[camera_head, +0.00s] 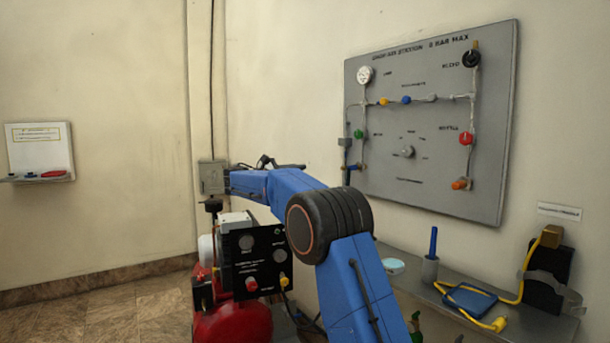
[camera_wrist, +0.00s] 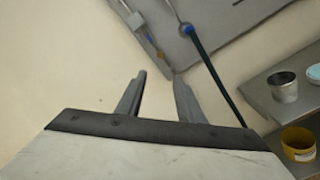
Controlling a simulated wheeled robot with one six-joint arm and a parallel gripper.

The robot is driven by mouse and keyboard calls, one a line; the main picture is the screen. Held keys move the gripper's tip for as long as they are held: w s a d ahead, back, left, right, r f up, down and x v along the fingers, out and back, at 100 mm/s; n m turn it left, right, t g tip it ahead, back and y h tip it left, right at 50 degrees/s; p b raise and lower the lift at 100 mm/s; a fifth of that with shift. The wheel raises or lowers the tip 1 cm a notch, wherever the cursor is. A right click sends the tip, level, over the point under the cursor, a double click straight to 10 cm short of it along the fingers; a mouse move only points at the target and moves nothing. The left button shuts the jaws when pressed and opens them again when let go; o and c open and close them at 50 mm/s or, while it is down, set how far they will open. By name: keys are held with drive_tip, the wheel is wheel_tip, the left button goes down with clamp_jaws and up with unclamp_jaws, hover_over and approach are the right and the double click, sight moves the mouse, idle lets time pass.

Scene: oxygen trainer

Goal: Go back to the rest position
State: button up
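My gripper (camera_wrist: 160,76) shows in the wrist view with its two grey fingers apart. Nothing is between them; the cream wall lies behind. In the head view my blue arm reaches up and to the left in front of the wall, and its fingers cannot be made out there. The grey oxygen panel (camera_head: 430,120) hangs on the wall to the right of the arm. Its lower edge (camera_wrist: 215,55) shows beyond the fingertips in the wrist view, with a blue fitting (camera_wrist: 187,29) and a dark green hose (camera_wrist: 217,80) running down from it.
A red compressor (camera_head: 232,324) with a black control box (camera_head: 262,262) stands below the arm. A shelf (camera_head: 420,289) on the right holds a blue pad (camera_head: 470,300) and yellow hose. A metal cup (camera_wrist: 284,88) and yellow container (camera_wrist: 298,145) show in the wrist view. The left floor is clear.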

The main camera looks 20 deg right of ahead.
idle(0.3)
drive_tip(key=s+d+f+m+y, duration=0.1)
drive_tip(key=s+f+y, duration=0.2)
drive_tip(key=s, duration=0.7)
drive_tip(key=s+d+f+m+y, duration=0.1)
drive_tip(key=s+f+m+y, duration=0.15)
drive_tip(key=s, duration=0.75)
drive_tip(key=s+d+f+m+y, duration=0.1)
drive_tip(key=s+f+y, duration=0.25)
drive_tip(key=s, duration=0.75)
drive_tip(key=s+a+f+m+y, duration=0.2)
drive_tip(key=s+a+f, duration=0.2)
drive_tip(key=s+f, duration=0.3)
drive_tip(key=s+a+f+m+y, duration=0.3)
drive_tip(key=s+f, duration=0.4)
drive_tip(key=s, duration=0.7)
drive_tip(key=s+a+f+m+y, duration=0.2)
drive_tip(key=s+a+f, duration=0.3)
drive_tip(key=s+f, duration=0.3)
drive_tip(key=s+y, duration=0.1)
drive_tip(key=s, duration=0.2)
drive_tip(key=shift+s+m, duration=0.35)
drive_tip(key=shift+d, duration=0.2)
